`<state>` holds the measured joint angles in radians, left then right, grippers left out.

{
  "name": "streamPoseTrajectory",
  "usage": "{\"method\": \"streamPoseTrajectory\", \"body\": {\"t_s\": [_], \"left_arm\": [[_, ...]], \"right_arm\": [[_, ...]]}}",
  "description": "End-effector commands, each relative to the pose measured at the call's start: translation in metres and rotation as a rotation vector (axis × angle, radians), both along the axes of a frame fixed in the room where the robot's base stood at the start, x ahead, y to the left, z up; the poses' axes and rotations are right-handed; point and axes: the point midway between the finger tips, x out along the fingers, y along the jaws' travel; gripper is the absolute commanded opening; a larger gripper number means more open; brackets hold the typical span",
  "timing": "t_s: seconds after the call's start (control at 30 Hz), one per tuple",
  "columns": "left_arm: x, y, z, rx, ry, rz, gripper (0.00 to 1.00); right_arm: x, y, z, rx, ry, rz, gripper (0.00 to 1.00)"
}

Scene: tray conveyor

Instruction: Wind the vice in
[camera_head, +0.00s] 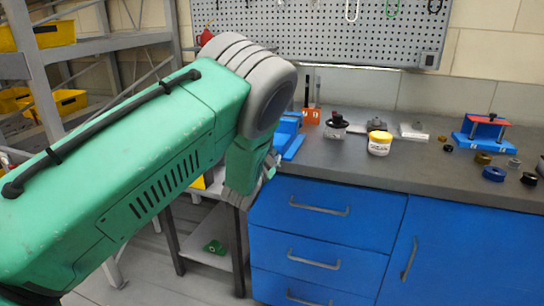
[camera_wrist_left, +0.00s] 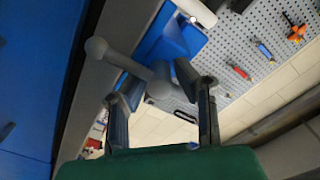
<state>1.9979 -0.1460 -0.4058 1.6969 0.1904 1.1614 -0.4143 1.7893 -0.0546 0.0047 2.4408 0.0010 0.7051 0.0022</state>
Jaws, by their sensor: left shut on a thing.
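The blue vice (camera_head: 291,137) stands at the left end of the grey bench, partly hidden by my left arm. In the left wrist view the blue vice body (camera_wrist_left: 180,38) shows with its grey screw head and a handle bar (camera_wrist_left: 125,62) ending in a ball knob. My left gripper (camera_wrist_left: 160,88) has its two fingers on either side of the grey screw head and bar, shut on the vice handle. In the head view my left gripper (camera_head: 268,168) is low in front of the vice, its fingers mostly hidden. My right gripper is not in view.
A yellow-labelled jar (camera_head: 380,143), a dark-lidded jar (camera_head: 336,125) and a blue stand (camera_head: 484,134) are on the bench (camera_head: 350,160). Blue drawers (camera_head: 318,225) are below. A pegboard (camera_head: 320,30) hangs behind. A shelf with yellow bins (camera_head: 57,33) stands left.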

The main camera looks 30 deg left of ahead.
Motion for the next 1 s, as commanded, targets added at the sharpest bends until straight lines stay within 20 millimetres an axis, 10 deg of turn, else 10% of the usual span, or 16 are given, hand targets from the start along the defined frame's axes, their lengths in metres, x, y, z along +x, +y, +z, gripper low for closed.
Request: {"method": "streamPoseTrajectory", "body": {"t_s": [0.03,0.07,0.17,0.57,1.0], "left_arm": [[-0.002,0.001,-0.003,0.008,0.009,0.003,0.00],[-0.002,0.001,-0.003,0.008,0.009,0.003,0.33],[-0.002,0.001,-0.003,0.006,0.008,0.002,0.61],[-0.007,-0.001,-0.002,0.002,0.004,0.001,0.61],[-0.089,-0.020,-0.003,0.004,0.009,0.002,0.61]], "right_arm": [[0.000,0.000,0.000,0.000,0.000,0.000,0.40],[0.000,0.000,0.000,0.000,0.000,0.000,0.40],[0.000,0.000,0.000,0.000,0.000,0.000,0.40],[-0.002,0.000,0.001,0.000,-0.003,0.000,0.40],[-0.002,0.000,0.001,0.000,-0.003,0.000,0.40]]}}
